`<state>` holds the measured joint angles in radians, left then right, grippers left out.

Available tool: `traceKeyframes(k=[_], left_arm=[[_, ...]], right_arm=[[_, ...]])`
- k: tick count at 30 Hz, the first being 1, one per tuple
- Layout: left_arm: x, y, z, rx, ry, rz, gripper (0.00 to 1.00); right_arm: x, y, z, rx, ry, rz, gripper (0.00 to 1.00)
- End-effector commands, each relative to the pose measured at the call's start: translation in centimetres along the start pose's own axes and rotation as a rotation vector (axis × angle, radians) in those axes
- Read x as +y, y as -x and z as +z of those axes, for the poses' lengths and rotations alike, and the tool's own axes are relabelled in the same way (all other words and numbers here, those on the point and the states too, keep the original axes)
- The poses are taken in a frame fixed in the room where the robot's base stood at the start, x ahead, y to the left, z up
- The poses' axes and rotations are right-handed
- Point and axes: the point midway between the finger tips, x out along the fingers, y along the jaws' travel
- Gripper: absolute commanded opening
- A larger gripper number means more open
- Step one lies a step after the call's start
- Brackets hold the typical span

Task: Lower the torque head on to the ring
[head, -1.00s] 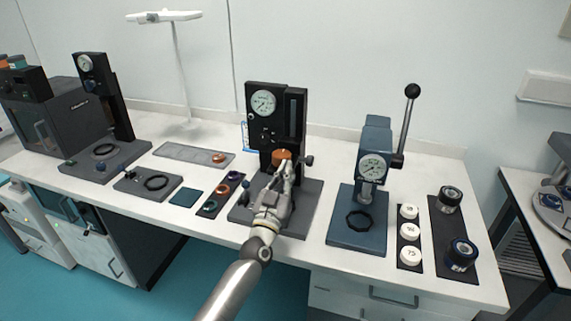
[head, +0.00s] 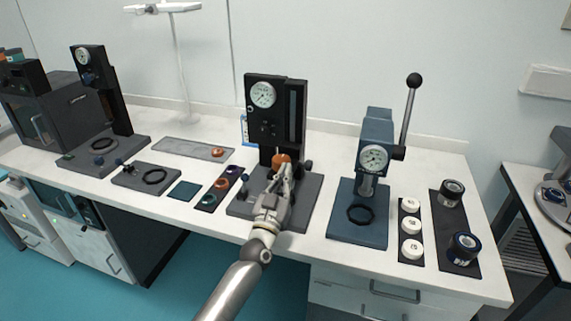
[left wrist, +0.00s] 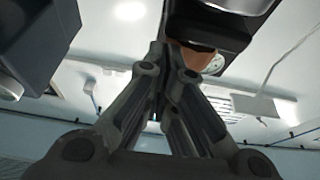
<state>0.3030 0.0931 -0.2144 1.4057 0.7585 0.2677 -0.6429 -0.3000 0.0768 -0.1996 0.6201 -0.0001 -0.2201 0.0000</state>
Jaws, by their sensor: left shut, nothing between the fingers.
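The middle station has a black column with a round gauge (head: 262,95) and a grey base (head: 305,205). An orange part (head: 281,160) sits low in front of the column, with a dark side knob (head: 309,166) to its right. I take these low parts to belong to the torque head. My left gripper (head: 286,171) is at the orange part's lower front, shut and empty. In the left wrist view its closed fingertips (left wrist: 168,50) lie beside the orange part (left wrist: 197,60) under a dark block (left wrist: 215,22); contact is unclear. The ring is hidden behind my gripper and arm. My right gripper is not in view.
A blue press (head: 372,150) with a long lever stands to the right, beside white caps (head: 411,226) and dark cylinders (head: 463,247). A mat with coloured rings (head: 221,184) and another gauge stand (head: 115,95) are to the left.

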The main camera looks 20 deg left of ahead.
Motion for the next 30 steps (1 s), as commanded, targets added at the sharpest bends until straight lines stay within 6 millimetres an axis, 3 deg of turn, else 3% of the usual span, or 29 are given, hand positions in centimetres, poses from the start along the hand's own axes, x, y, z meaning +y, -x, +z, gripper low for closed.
traceKeyframes(k=[1, 5, 6, 18, 30], left_arm=[[-0.2, -0.7, -1.5, 0.005, -0.001, -0.001, 0.00], [-0.6, -2.0, -3.7, 0.009, 0.000, -0.001, 0.00], [-0.6, -0.4, -2.4, 0.003, 0.001, -0.001, 0.00], [-0.6, 6.9, -2.5, 0.009, 0.001, -0.002, 0.00], [-0.6, 8.4, -2.8, 0.011, 0.000, -0.002, 0.00]], right_arm=[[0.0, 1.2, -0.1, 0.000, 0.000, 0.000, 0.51], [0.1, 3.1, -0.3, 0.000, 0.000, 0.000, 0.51], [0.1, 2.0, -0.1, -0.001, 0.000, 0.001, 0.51], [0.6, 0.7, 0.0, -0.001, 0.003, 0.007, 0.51], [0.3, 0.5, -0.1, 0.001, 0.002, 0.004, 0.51]])
